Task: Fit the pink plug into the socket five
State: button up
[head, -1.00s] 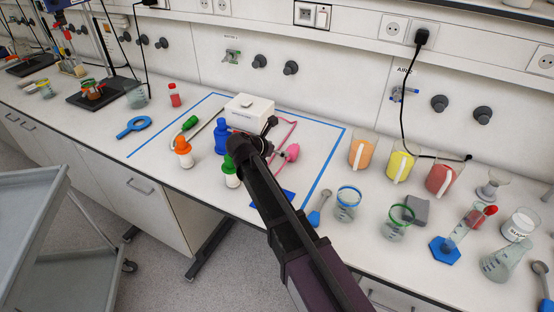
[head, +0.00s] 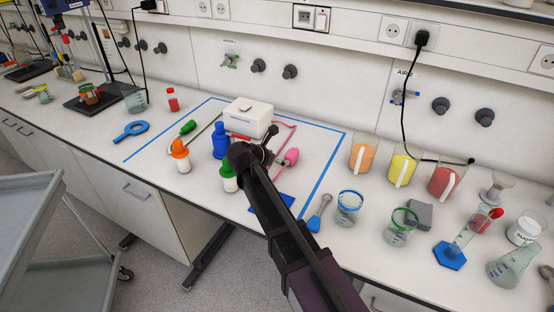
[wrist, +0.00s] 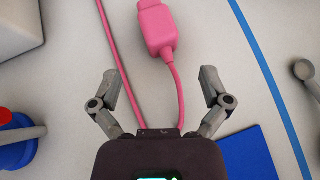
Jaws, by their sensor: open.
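The pink plug (head: 290,157) lies on the white bench inside the blue tape outline. It shows at the top of the wrist view (wrist: 157,28), ahead of my gripper. Its pink cable (wrist: 177,95) runs back from it between my spread fingers; another pink strand passes by the left finger. My gripper (wrist: 159,76) is open and holds nothing. In the head view, my gripper is just left of the plug, partly hidden by my arm. Several wall sockets show, one at the upper right (head: 395,30); I cannot read which is socket five.
A white box (head: 248,117) stands behind my gripper. A blue bottle (head: 221,141), orange-capped bottle (head: 182,157) and green-topped bottle (head: 229,178) stand left of it. Filled beakers and glassware stand at the right. A black plug (head: 421,39) occupies one wall socket.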

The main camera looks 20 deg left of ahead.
aim_at(291, 153)
jog(key=shift+b+x, duration=2.15)
jog(key=shift+x, duration=1.9)
grip_shut()
jog(key=shift+r, duration=0.25)
jog(key=shift+r+p, duration=2.25)
jog(key=shift+p, duration=0.3)
jog(key=shift+r+p, duration=1.1)
